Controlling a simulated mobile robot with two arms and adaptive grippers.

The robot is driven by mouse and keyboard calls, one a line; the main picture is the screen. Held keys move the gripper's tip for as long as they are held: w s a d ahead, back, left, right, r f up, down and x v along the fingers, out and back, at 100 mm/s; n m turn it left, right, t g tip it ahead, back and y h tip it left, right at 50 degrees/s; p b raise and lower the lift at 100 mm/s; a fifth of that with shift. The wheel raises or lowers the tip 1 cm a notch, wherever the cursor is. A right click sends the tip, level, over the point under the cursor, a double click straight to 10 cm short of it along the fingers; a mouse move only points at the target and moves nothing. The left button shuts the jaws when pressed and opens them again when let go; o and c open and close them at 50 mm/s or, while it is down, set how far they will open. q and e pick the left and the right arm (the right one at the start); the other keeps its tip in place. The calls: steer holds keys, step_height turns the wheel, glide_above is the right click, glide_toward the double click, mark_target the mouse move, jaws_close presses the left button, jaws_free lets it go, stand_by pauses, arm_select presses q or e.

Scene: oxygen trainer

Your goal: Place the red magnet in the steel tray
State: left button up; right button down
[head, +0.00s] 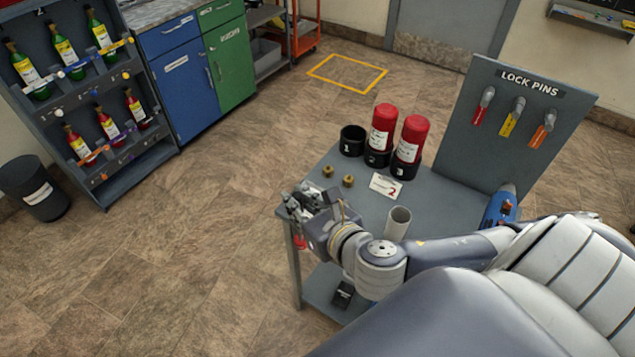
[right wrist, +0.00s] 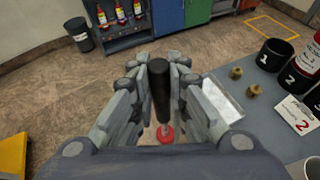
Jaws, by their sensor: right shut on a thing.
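My right gripper (head: 292,207) is at the near left corner of the grey table (head: 350,172). In the right wrist view, its fingers (right wrist: 160,88) are shut on a black handle (right wrist: 160,92). A red round end (right wrist: 165,134) shows below the handle, and I take the two together as the red magnet. In the head view the red part (head: 301,242) hangs under the gripper, beside the table edge. The steel tray (right wrist: 222,100) lies just right of the fingers in the right wrist view, apart from the magnet. The gripper largely hides the tray in the head view. My left gripper is not in view.
Two brass fittings (head: 348,181), a card marked 2 (head: 386,186), black numbered holders (head: 352,141) with two red cylinders (head: 383,128), and a grey cup (head: 398,222) stand on the table. A lock pin board (head: 510,120) rises behind.

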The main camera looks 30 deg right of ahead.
steer(key=w+d+f+p, duration=0.3)
steer(key=w+d+f, duration=0.2)
steer(key=w+d, duration=0.5)
steer(key=shift+d+p, duration=0.4)
steer(key=shift+d, duration=0.25)
steer(key=shift+f, duration=0.15)
steer(key=c, duration=1.6)
jaws_free()
steer(key=shift+s, duration=0.1)
steer(key=shift+o, duration=0.2)
